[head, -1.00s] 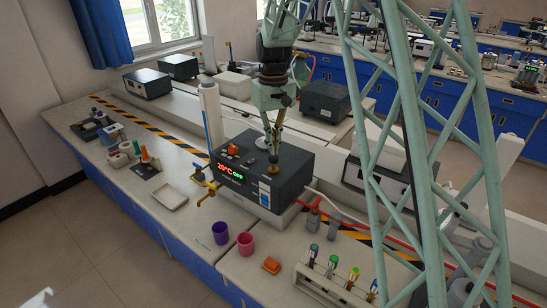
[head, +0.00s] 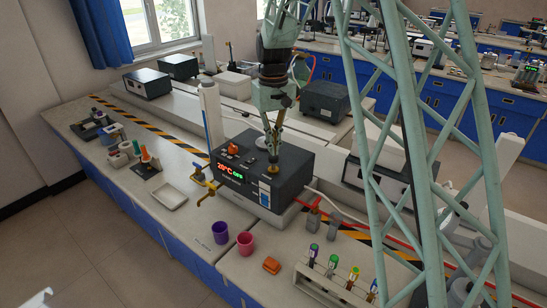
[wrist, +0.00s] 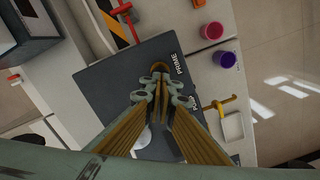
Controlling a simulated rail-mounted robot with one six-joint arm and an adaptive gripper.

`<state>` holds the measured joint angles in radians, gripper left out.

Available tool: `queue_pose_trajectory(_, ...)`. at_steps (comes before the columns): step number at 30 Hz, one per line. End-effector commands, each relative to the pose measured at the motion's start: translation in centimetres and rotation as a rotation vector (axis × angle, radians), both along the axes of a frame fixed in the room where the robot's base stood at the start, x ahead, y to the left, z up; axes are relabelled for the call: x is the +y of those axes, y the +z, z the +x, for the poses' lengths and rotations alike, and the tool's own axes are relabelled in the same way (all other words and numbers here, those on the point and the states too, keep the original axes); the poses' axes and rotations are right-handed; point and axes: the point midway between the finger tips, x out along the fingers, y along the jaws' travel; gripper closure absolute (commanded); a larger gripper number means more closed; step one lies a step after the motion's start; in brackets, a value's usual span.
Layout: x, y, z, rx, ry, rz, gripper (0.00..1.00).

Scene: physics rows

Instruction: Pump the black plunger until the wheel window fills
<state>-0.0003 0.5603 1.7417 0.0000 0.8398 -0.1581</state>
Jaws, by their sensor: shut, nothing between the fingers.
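A dark box (head: 296,178) with a lit display reading 20°C and a second, small word stands on the bench. In the wrist view its top (wrist: 112,84) carries the word PRIME and a second label. My gripper (head: 274,166) is shut and empty, pointing down at the front part of the box top. In the wrist view my gripper (wrist: 160,72) has its fingertips together beside the PRIME label. I cannot make out the black plunger; the fingertips may hide it. A pale blue-and-white panel (head: 265,190) is on the front face; I cannot tell whether it is the wheel window.
A brass tap (head: 207,190) sticks out at the box's left. A purple cup (head: 220,232) and a pink cup (head: 245,243) stand in front. An orange block (head: 271,265) and a tube rack (head: 335,285) are nearer. A white tray (head: 172,197) lies left. A tall white cylinder (head: 209,115) stands behind.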

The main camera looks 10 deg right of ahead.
Motion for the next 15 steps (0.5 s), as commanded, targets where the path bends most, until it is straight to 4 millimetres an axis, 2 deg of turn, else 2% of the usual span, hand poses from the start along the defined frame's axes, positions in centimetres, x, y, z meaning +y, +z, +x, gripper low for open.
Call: queue_pose_trajectory(15, 0.0, -1.3, 0.0, 0.001, 0.0, 0.0, 1.0)
